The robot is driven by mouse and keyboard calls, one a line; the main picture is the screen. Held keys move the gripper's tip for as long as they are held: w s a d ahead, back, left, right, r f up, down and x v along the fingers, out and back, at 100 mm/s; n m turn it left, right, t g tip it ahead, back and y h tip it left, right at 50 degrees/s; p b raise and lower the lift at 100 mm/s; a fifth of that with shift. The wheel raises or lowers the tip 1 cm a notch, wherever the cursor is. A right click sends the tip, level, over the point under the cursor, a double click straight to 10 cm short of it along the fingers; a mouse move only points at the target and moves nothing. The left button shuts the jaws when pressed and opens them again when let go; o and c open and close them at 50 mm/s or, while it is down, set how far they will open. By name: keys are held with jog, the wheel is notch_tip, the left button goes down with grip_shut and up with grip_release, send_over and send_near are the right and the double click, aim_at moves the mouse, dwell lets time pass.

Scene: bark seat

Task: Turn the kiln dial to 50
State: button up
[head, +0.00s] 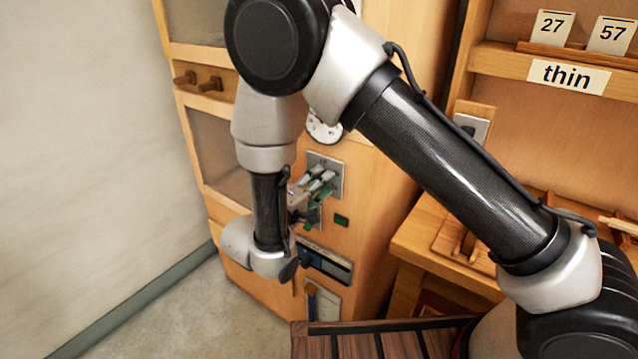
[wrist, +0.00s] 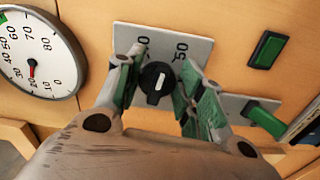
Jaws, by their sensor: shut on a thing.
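The kiln dial (wrist: 157,83) is a round black knob with a white mark, on a grey plate (wrist: 199,47) in the wrist view. The mark runs roughly up and down the picture. A "50" shows on the plate above the knob to the right, and another number, partly covered by a finger, ends in 0 to its left. My gripper (wrist: 160,88) has its green-padded fingers on either side of the knob and is shut on it. In the head view my gripper (head: 318,190) is at the plate (head: 338,181) on the wooden cabinet; the knob is hidden there.
A round gauge (wrist: 38,55) with a red needle near 20 sits left of the plate. A green rectangle (wrist: 267,49) and a green lever (wrist: 266,121) are to the right. A blue-grey slotted panel (head: 337,268) is lower on the cabinet. A wooden bench (head: 400,345) stands in front.

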jog(key=shift+f+m, duration=0.15)
jog(key=shift+m, duration=0.95)
jog(key=shift+f+m, duration=0.15)
jog(key=shift+m, duration=0.95)
jog(key=o, duration=0.9)
jog(key=v, duration=1.2)
jog(key=shift+a, duration=0.1)
